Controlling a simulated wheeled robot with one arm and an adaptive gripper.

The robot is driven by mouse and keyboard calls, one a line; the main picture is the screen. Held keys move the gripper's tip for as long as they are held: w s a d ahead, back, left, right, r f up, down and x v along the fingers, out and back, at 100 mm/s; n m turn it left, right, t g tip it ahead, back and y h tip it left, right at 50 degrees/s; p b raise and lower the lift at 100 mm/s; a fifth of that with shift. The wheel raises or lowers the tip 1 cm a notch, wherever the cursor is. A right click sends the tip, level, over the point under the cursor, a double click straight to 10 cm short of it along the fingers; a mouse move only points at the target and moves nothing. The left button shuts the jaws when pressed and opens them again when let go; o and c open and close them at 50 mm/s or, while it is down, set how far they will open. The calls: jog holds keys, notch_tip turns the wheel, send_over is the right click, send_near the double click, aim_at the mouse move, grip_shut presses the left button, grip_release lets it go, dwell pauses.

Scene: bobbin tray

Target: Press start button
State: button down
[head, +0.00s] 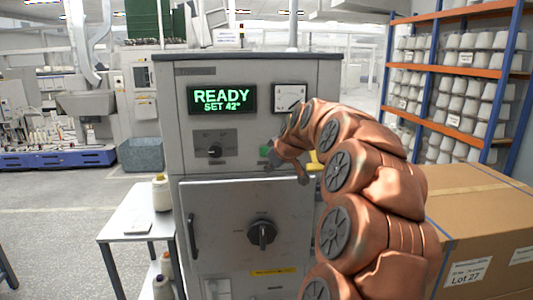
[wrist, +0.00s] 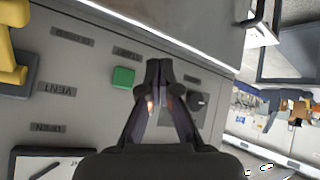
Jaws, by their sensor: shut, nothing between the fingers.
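A green square button (wrist: 123,77) sits on the grey cabinet's panel in the wrist view; the small labels around it are mostly unreadable. It also shows in the head view (head: 264,152), partly hidden by my arm. My gripper (wrist: 159,66) is shut and empty. In the wrist view its fingertips appear just right of the green button, between it and a dark knob (wrist: 197,101). I cannot tell whether they touch the panel. In the head view my gripper (head: 274,158) is in front of the panel beside the button.
The cabinet (head: 252,190) has a lit display (head: 222,99) reading READY SET 42°, a gauge (head: 290,97) and a door knob (head: 262,234). A yellow control (wrist: 12,60) juts from the panel. A side table (head: 125,228) stands left; a cardboard box (head: 480,215) stands right.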

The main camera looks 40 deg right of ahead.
aim_at(265, 152)
jog(key=shift+d+r, duration=0.1)
jog(key=shift+d, duration=0.1)
dwell(0.3)
jog(key=w+d+p, duration=0.3)
jog(key=w+d, duration=0.2)
jog(key=w, duration=0.2)
jog(key=shift+d+p, duration=0.15)
jog(key=shift+p, duration=0.25)
jog(key=shift+w, duration=0.15)
dwell(1.3)
jog(key=shift+w+d, duration=0.25)
